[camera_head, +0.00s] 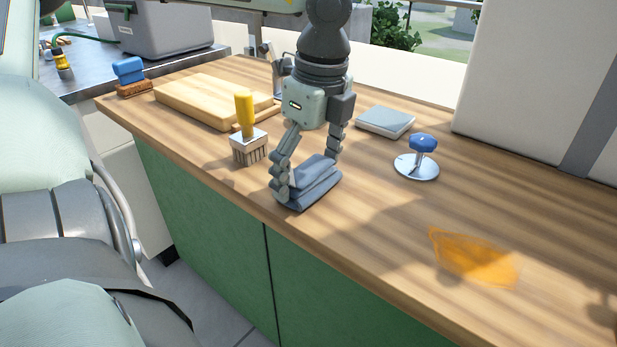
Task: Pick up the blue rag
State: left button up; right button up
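The blue rag (316,181) is a folded grey-blue cloth lying near the front edge of the wooden counter. My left gripper (306,176) points down over it, with its two fingers spread apart. One finger is at the rag's left front side, the other at its far right side. The near finger hides part of the rag. The rag appears to rest on the counter, and I cannot tell whether the fingers touch it. My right gripper is not in view.
A yellow-handled brush tool (246,122) stands close left, by a cutting board (212,101). A blue-knobbed metal disc (417,164) and a grey flat block (385,121) are to the right. An orange sticky puddle (475,258) lies front right. A blue-topped brush (130,75) is far left.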

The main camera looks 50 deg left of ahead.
aim_at(307, 167)
pick_arm(q)
jog(key=shift+c, duration=0.3)
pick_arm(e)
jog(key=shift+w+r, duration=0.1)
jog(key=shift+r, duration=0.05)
pick_arm(q)
jog(key=shift+r, duration=0.1)
notch_tip(307, 167, up, 4)
jog(key=shift+w+r+b, duration=0.1)
jog(key=shift+b, duration=0.2)
jog(key=s+a+r+b, duration=0.3)
jog(key=s+a+r, duration=0.3)
jog(key=s, duration=0.3)
jog(key=shift+s+a+r, duration=0.2)
jog(key=shift+a+r, duration=0.1)
jog(key=shift+a, duration=0.2)
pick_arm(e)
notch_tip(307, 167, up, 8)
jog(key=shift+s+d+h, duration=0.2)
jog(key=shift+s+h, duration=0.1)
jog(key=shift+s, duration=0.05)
